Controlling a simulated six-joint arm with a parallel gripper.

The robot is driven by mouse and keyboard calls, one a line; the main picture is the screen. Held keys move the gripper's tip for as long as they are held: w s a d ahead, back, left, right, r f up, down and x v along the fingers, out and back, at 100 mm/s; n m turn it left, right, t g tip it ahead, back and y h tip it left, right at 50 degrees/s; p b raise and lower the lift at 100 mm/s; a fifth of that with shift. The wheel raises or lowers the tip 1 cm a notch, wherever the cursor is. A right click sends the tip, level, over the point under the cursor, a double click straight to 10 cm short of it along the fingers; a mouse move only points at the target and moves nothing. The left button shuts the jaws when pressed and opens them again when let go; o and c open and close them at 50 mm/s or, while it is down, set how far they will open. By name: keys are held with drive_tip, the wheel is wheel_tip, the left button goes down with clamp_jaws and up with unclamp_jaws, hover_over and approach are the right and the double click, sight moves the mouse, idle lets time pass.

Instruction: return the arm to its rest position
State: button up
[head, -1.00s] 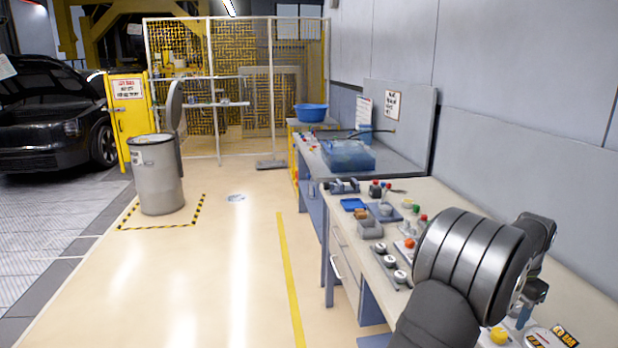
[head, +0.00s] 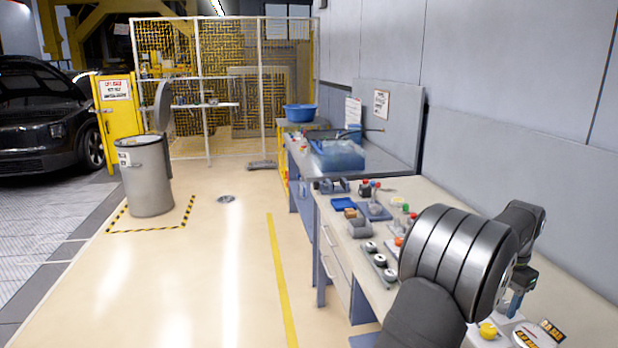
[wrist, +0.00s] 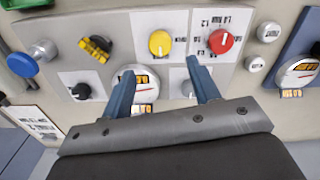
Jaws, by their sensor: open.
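My gripper (wrist: 163,90) shows in the wrist view with its two blue fingers spread apart and nothing between them. It is above a panel of knobs on the bench. A yellow knob (wrist: 160,43) and a red knob (wrist: 221,41) lie beyond the fingertips, apart from them. In the head view my arm is at the right, over the workbench (head: 440,200). The blue gripper fingers are mostly hidden there behind and below the arm.
The bench holds several small parts, a grey tray with white round pieces (head: 378,262) and a yellow knob (head: 488,331). A blue basin (head: 340,154) sits farther back. A grey wall (head: 520,120) runs close along the right.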

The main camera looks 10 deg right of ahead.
wheel_tip(320, 180, down, 9)
drive_tip(key=shift+r, duration=0.1)
drive_tip(key=n, duration=0.3)
drive_tip(key=shift+r+n, duration=0.15)
drive_tip(key=shift+n, duration=0.25)
drive_tip(key=n, duration=0.4)
drive_tip(key=shift+n, duration=0.3)
drive_tip(key=n, duration=0.4)
drive_tip(key=shift+n, duration=2.2)
